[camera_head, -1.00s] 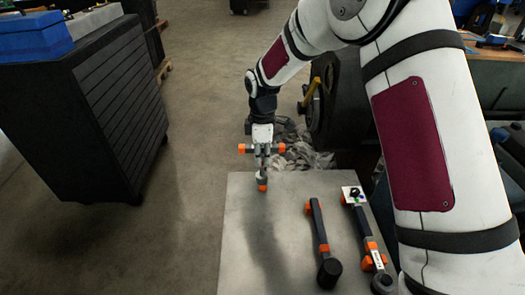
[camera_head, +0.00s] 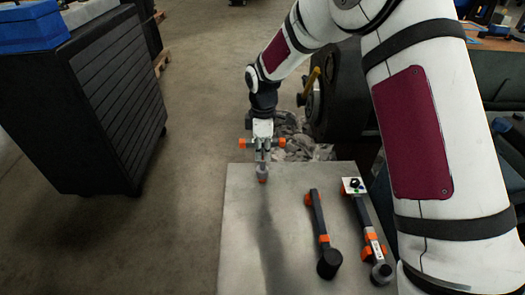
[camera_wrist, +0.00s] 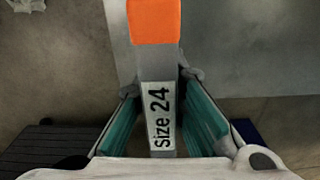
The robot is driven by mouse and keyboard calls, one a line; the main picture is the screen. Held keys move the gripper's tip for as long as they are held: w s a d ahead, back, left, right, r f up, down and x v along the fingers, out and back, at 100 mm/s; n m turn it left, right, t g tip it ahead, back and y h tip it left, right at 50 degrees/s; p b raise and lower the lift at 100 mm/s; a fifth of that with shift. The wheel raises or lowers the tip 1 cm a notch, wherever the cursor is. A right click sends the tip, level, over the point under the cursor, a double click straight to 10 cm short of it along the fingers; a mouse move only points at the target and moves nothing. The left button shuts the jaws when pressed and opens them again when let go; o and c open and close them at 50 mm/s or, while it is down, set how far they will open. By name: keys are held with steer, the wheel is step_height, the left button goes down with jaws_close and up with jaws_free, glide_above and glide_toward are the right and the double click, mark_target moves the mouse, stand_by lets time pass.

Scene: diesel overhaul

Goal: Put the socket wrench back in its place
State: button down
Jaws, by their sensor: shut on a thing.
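My gripper (camera_head: 263,160) hangs over the far left part of a grey tabletop (camera_head: 290,240). In the wrist view its teal-padded fingers (camera_wrist: 158,115) are shut on a dark grey tool, the socket wrench (camera_wrist: 159,72), with a "Size 24" label and an orange section. Two similar tools lie there: a dark one with a round black head (camera_head: 329,264), and a labelled one with a round end (camera_head: 381,273).
A small white plate with a dark knob (camera_head: 354,185) is at the far end of the labelled tool. A dark cabinet (camera_head: 90,105) with blue boxes (camera_head: 30,30) stands left. Crumpled grey material (camera_head: 302,145) lies behind the tabletop. Floor between is clear.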

mark_target(263, 140)
steer(key=shift+f, duration=0.1)
steer(key=shift+f+b, duration=0.65)
steer(key=shift+f, duration=0.4)
steer(key=c, duration=1)
jaws_free()
steer(key=shift+r+p, duration=2.2)
steer(key=shift+r, duration=2.35)
